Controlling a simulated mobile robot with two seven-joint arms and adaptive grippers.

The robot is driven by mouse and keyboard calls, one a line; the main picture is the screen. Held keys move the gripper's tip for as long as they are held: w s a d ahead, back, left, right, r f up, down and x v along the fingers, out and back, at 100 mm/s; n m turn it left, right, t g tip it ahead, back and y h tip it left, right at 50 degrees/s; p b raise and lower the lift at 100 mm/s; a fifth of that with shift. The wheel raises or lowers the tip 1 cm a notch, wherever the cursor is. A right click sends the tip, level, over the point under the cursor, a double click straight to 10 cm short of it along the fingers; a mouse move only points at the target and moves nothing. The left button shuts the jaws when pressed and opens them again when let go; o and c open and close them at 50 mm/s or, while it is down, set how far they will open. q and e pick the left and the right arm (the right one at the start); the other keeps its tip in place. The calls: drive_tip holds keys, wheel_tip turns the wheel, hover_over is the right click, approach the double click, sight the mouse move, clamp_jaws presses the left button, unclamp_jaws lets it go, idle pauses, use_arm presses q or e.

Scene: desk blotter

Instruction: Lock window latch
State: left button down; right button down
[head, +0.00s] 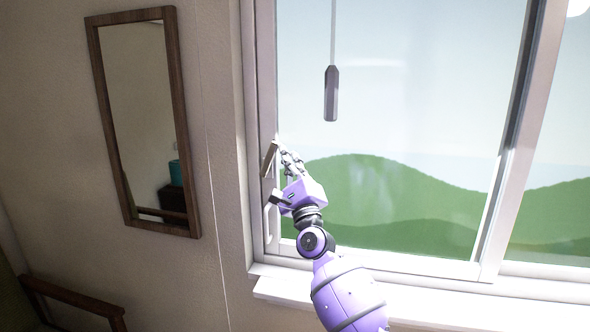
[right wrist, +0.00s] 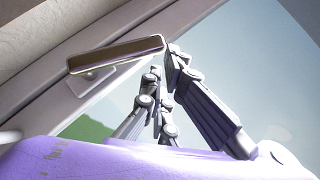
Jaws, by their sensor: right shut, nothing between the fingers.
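The window latch (head: 269,159) is a small brownish-grey lever on the left frame of the window. In the right wrist view the latch (right wrist: 115,55) shows as a flat bar on a small mount, slanting slightly up to the right. My right gripper (head: 290,155) is at the latch's right side. In the right wrist view the gripper (right wrist: 168,58) has its fingertips close to the bar's right end; I cannot tell whether they touch it. Its fingers are shut and hold nothing. My left gripper is not in view.
A pale window frame (head: 490,225) surrounds the glass, with a sill (head: 400,298) below. A grey pull (head: 331,95) hangs on a cord above my right gripper. A wood-framed mirror (head: 187,130) hangs on the left wall. A wooden chair or rail (head: 75,298) is at lower left.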

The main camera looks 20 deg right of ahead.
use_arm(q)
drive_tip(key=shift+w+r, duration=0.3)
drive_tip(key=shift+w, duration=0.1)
use_arm(e)
drive_tip(key=shift+w+a+r, duration=0.2)
drive_tip(key=shift+w+r, duration=0.15)
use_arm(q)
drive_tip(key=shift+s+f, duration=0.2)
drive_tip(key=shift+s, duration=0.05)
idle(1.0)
